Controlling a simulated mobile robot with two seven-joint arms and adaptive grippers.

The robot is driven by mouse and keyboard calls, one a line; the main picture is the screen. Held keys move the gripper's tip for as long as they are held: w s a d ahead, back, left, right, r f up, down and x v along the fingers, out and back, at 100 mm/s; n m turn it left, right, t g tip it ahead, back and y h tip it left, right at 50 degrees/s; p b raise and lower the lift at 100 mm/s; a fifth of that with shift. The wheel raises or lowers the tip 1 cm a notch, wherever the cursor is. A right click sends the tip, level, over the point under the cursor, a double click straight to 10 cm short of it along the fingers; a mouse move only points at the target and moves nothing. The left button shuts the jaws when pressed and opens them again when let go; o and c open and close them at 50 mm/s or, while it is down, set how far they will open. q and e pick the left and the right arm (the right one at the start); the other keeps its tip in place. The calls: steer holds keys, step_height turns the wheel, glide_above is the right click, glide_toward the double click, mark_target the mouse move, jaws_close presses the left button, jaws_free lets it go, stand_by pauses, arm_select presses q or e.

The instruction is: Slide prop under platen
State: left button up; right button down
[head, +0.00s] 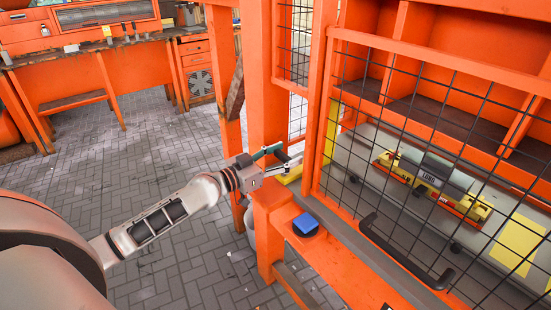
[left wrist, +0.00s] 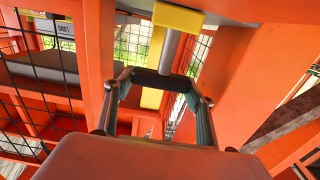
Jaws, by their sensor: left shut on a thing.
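My left gripper (head: 284,159) is at the left side of the orange press frame (head: 262,80). In the left wrist view the left gripper (left wrist: 160,84) has its two fingers closed on a dark bar. This bar appears to be the handle of the prop (left wrist: 172,50), a grey metal rod with a yellow block at its far end. In the head view the yellow part of the prop (head: 291,175) shows just below the fingers, by the frame's opening. I cannot tell which surface is the platen or whether the prop touches it. My right gripper is not in view.
A mesh guard door (head: 430,130) with a black handle (head: 400,262) covers the press front. Behind it sits a yellow and orange mould-like assembly (head: 430,180). A blue button (head: 305,224) is on the orange ledge. An orange workbench (head: 95,55) stands behind; paved floor is clear between.

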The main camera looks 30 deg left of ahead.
arm_select(q)
steer(key=shift+r, duration=0.2)
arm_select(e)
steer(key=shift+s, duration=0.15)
arm_select(q)
steer(key=o, duration=1.6)
steer(key=shift+w+d+f, duration=0.1)
steer(key=shift+w, duration=0.1)
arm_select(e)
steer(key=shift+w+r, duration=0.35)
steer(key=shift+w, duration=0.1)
arm_select(q)
steer(key=shift+s+f, duration=0.1)
steer(key=shift+s, duration=0.25)
steer(key=v, duration=1.1)
steer(key=shift+s, duration=0.15)
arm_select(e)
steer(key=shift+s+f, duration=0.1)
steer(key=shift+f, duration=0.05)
